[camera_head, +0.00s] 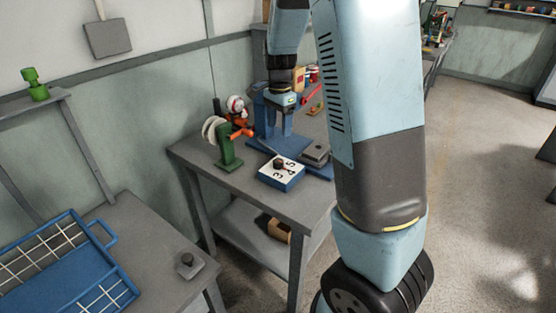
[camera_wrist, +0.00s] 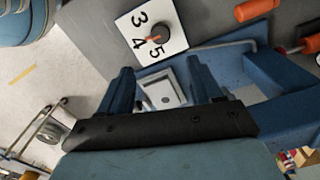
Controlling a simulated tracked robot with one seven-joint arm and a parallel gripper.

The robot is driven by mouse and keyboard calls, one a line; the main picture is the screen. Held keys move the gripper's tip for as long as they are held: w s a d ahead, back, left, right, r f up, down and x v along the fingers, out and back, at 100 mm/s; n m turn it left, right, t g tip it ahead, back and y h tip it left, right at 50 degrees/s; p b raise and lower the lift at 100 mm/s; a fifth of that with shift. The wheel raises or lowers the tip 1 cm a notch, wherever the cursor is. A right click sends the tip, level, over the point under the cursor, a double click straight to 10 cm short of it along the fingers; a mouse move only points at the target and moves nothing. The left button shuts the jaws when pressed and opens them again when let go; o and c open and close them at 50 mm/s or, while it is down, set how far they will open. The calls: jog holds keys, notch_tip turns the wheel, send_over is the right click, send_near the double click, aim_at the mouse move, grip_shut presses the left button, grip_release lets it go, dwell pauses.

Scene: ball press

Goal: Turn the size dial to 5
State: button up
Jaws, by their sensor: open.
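The size dial is a dark round knob (camera_wrist: 160,33) with a short orange pointer. It sits on a white plate (camera_wrist: 178,44) marked 3, 4 and 5, and the pointer is turned roughly toward the 4. In the head view the dial box (camera_head: 290,182) is blue with a white top and stands on the grey workbench. My gripper (camera_wrist: 159,64) is open, with two dark blue fingers apart and nothing held between them. The knob lies beyond the fingertips in the wrist view, not touched. The fingers are hard to make out in the head view.
A blue press frame (camera_wrist: 275,75) is close to the right of my fingers. In the head view, a green stand (camera_head: 229,150) with pale discs is left of the dial box, and a grey block (camera_head: 315,152) is to its right. The bench (camera_head: 205,160) has free room at front left.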

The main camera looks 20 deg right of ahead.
aim_at(279, 160)
notch_tip(279, 160, down, 14)
jog(key=shift+r, duration=0.1)
dwell(0.5)
jog(key=shift+c, duration=0.5)
jog(key=c, duration=0.9)
jog(key=shift+a, duration=0.25)
jog(key=shift+c, duration=0.3)
jog(key=shift+d, duration=0.2)
